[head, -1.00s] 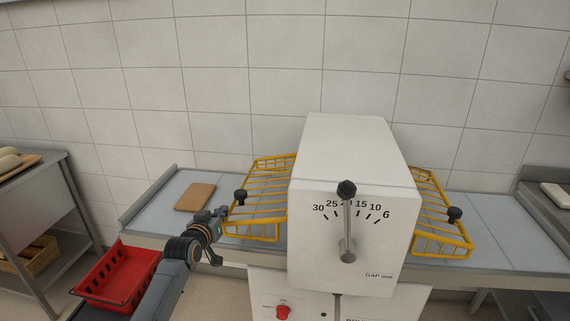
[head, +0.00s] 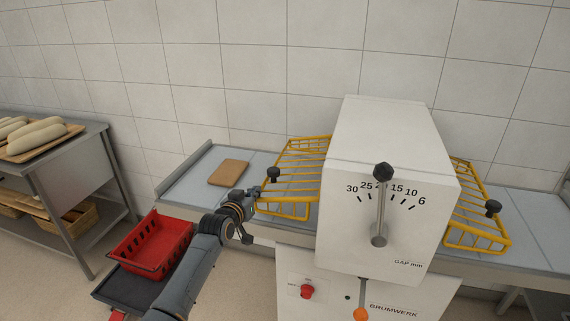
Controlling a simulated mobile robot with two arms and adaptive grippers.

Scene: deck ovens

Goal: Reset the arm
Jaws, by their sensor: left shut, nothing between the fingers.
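My left arm comes in from the lower left in the head view. Its gripper (head: 257,192) is shut and empty, at the left edge of the left yellow wire guard (head: 290,207), near the guard's black knob. I cannot tell whether it touches the guard. The white machine (head: 385,190) stands to the right with a gap dial from 30 to 6. Its black-knobbed lever (head: 380,208) points upward, between the 25 and the 15. My right gripper is not in view.
A red basket (head: 151,246) sits on a dark surface below my left arm. A brown board (head: 229,173) lies on the grey belt table (head: 195,180). A steel rack (head: 66,176) with loaves (head: 37,138) stands left. A second yellow guard (head: 478,236) is on the right.

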